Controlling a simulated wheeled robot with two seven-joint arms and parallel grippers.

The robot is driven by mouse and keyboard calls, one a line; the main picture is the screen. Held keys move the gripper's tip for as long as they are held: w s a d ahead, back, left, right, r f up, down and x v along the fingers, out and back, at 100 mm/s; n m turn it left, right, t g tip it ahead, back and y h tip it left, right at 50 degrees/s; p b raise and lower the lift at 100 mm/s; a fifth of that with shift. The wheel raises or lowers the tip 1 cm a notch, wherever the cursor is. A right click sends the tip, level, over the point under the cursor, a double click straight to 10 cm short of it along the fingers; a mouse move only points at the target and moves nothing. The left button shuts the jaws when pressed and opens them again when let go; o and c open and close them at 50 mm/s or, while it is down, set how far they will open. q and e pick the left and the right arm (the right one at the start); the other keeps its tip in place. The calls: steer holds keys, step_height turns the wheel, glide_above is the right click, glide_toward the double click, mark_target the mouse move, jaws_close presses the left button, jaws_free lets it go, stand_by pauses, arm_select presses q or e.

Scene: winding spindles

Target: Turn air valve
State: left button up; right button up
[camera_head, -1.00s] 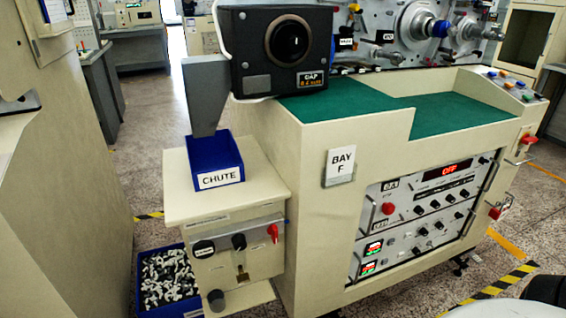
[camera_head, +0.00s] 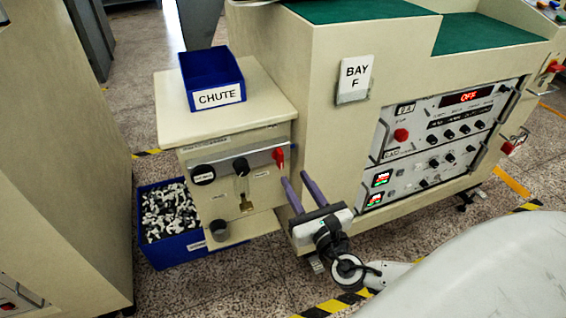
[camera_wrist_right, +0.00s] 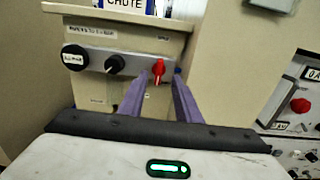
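The red lever (camera_head: 279,158), likely the air valve handle, sits at the right end of a grey strip on the front of the small cream cabinet. It points about upright. It also shows in the right wrist view (camera_wrist_right: 158,70), seen just beyond and between the fingertips. My right gripper (camera_head: 296,178) has two purple fingers, apart and empty, reaching toward the cabinet's front right side. Its fingertips (camera_wrist_right: 158,84) show in the wrist view; contact with the lever cannot be made out. My left gripper is out of view.
Two black knobs, one round (camera_head: 203,174) and one in the middle (camera_head: 240,166), share the strip. A blue chute bin (camera_head: 213,79) stands on the cabinet. A blue crate of metal parts (camera_head: 172,241) lies on the floor. The bay F console (camera_head: 340,130) stands close on the right.

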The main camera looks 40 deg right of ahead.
mark_target(281, 157)
steer(key=b+x, duration=0.1)
steer(key=x, duration=0.8)
steer(key=shift+w+d, duration=0.1)
steer(key=shift+w, duration=0.2)
jaws_close()
